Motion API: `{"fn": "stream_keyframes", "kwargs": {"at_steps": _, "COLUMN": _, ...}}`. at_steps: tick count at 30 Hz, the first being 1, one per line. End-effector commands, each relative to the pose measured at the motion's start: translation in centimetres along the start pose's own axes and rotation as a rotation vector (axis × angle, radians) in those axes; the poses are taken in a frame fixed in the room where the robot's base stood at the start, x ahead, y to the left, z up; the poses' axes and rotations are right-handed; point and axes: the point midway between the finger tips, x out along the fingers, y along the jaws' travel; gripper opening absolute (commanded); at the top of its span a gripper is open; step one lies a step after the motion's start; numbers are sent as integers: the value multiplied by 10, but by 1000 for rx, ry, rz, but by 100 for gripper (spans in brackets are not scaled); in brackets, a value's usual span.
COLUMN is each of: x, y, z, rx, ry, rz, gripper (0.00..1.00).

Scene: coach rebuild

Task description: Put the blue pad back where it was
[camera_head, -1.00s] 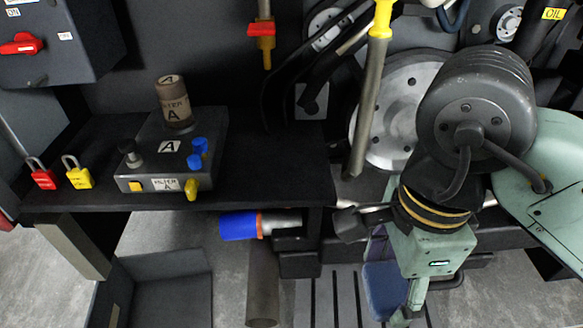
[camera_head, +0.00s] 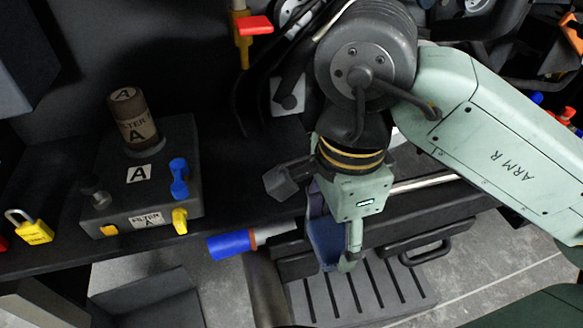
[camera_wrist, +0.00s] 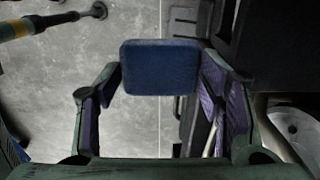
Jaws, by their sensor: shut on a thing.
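The blue pad (camera_head: 327,243) hangs below my wrist, above the slotted grey step plate (camera_head: 345,300). The wrist view shows the pad (camera_wrist: 160,67) as a flat dark-blue block with rounded corners, spanning between the two fingers of my gripper (camera_wrist: 161,82). My gripper (camera_head: 337,240) is shut on the pad and points down. Purple finger linings flank it. In the head view the gripper hides part of the pad. Grey floor lies behind the pad in the wrist view. Where the pad was before cannot be told.
Left of my gripper stands a dark bench (camera_head: 240,165) with a box marked A (camera_head: 140,175) and a filter cylinder (camera_head: 133,120). A blue-ended tube (camera_head: 232,244) juts from under the bench edge. A black handle (camera_head: 425,250) is to the right.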

Motion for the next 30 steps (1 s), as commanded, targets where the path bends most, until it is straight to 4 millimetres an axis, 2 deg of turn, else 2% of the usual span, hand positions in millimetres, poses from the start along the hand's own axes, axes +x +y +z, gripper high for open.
{"fn": "stream_keyframes", "kwargs": {"at_steps": 9, "x": -3, "y": -85, "z": 1, "rx": -1, "ry": 0, "rz": 2, "gripper": 31}}
{"fn": "stream_keyframes", "kwargs": {"at_steps": 15, "x": -3, "y": -133, "z": 0, "rx": 0, "ry": 0, "rz": 1, "gripper": 31}}
{"fn": "stream_keyframes", "kwargs": {"at_steps": 18, "x": -2, "y": -147, "z": 0, "rx": 0, "ry": 0, "rz": 1, "gripper": 31}}
{"fn": "stream_keyframes", "kwargs": {"at_steps": 26, "x": -1, "y": -165, "z": 0, "rx": 1, "ry": 1, "rz": 1, "gripper": 31}}
{"fn": "stream_keyframes", "kwargs": {"at_steps": 30, "x": 24, "y": -163, "z": 0, "rx": 0, "ry": 0, "rz": 2, "gripper": 31}}
